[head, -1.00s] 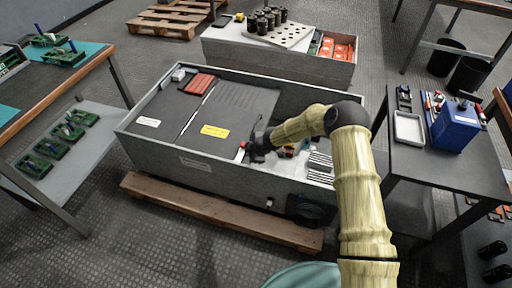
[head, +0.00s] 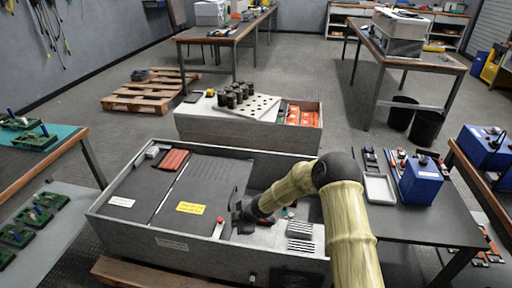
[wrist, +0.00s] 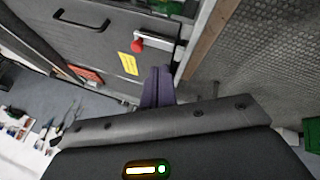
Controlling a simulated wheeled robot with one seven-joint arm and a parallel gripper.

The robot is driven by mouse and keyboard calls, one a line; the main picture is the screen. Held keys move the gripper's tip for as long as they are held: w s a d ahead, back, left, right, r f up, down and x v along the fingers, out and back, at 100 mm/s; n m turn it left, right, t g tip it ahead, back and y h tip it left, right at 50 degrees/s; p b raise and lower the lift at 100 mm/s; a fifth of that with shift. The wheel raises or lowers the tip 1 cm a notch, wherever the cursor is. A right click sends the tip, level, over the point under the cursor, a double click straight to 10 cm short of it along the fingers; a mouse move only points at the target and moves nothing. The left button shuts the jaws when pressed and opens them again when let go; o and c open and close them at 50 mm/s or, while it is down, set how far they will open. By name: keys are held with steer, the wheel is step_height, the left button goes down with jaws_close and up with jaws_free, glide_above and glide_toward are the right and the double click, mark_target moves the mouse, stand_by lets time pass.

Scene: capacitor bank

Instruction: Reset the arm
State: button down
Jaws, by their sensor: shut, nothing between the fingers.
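My gripper (head: 238,216) hangs over the open grey cabinet in the head view, just right of a red-knobbed lever (head: 219,222) on the panel's edge. In the wrist view my fingers (wrist: 158,86) are closed together with nothing between them. The red knob (wrist: 138,45) lies beyond the fingertips there, and I cannot tell the exact gap. My arm bends at a dark elbow joint above the cabinet's right part. The grey panel (head: 210,180) with a yellow label (head: 190,207) lies flat in the cabinet.
The cabinet wall (head: 150,240) surrounds the panel. Behind it stands a grey box with black cylinders (head: 235,95) and orange parts (head: 302,115). A table with a blue box (head: 420,180) and white tray (head: 378,188) is at right. Floor is open farther back.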

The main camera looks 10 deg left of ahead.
steer(key=s+d+r+m+h, duration=0.3)
steer(key=s+d+r+m, duration=0.15)
steer(key=d+r, duration=0.45)
steer(key=s+d+r+m+h, duration=0.2)
steer(key=s+d+r+m, duration=0.3)
steer(key=d, duration=0.6)
steer(key=s+d+r+m+h, duration=0.1)
steer(key=s+d+r+m, duration=0.4)
steer(key=s, duration=0.3)
steer(key=s+d+r+m, duration=0.3)
steer(key=s+d+m, duration=0.2)
steer(key=s+m, duration=0.2)
step_height(320, 180, up, 30)
steer(key=p, duration=2.9)
steer(key=shift+g+p, duration=0.3)
steer(key=c, duration=2.2)
jaws_free()
steer(key=shift+s+f, duration=0.1)
steer(key=shift+f, duration=0.05)
